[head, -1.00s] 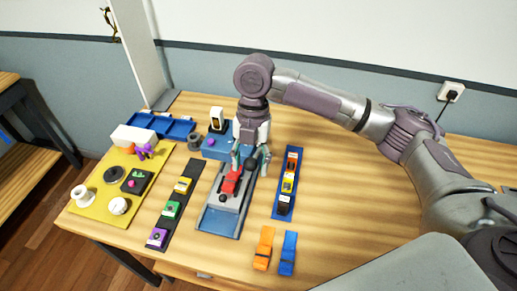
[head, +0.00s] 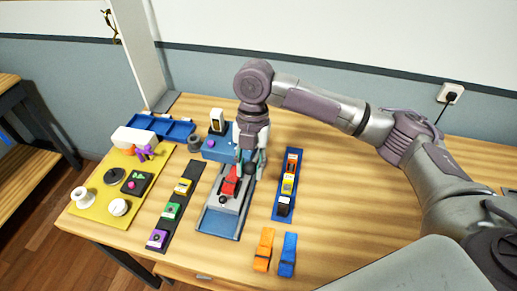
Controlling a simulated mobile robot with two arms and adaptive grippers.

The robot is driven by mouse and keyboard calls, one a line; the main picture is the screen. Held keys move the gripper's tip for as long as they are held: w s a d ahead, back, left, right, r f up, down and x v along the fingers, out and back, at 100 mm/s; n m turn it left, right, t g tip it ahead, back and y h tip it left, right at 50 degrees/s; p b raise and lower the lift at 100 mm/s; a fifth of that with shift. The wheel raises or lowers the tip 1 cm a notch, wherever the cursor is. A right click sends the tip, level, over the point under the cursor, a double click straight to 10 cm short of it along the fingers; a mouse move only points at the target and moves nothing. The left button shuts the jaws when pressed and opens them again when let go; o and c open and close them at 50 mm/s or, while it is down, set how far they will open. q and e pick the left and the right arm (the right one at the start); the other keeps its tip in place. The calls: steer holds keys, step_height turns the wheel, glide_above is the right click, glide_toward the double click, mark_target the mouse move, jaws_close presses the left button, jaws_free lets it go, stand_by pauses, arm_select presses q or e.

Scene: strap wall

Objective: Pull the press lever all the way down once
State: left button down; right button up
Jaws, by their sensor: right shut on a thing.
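The press (head: 206,218) is a grey and blue unit in the middle of the table, with a red part (head: 230,187) and a small black round piece (head: 222,199) on top. My right gripper (head: 251,168) points down at the back right of the press, beside the red part. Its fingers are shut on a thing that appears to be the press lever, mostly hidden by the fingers. How far down the lever stands cannot be made out. My left gripper is not in view.
A blue box with a white-framed panel (head: 218,121) stands behind the press. A dark strip with coloured blocks (head: 164,226) lies left, a blue strip (head: 283,210) right. Orange (head: 263,250) and blue (head: 288,254) clips lie in front. The right of the table is clear.

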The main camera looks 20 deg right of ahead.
steer(key=shift+s+x, duration=0.25)
steer(key=shift+x, duration=1.15)
steer(key=shift+a, duration=0.15)
steer(key=shift+b+x, duration=0.35)
steer(key=shift+x, duration=1.4)
steer(key=shift+f, duration=0.15)
steer(key=shift+w+b+x, duration=0.15)
steer(key=shift+x, duration=0.55)
steer(key=shift+w+b+x, duration=0.1)
steer(key=shift+b+x, duration=0.05)
steer(key=shift+x, duration=0.55)
steer(key=shift+d+f, duration=0.25)
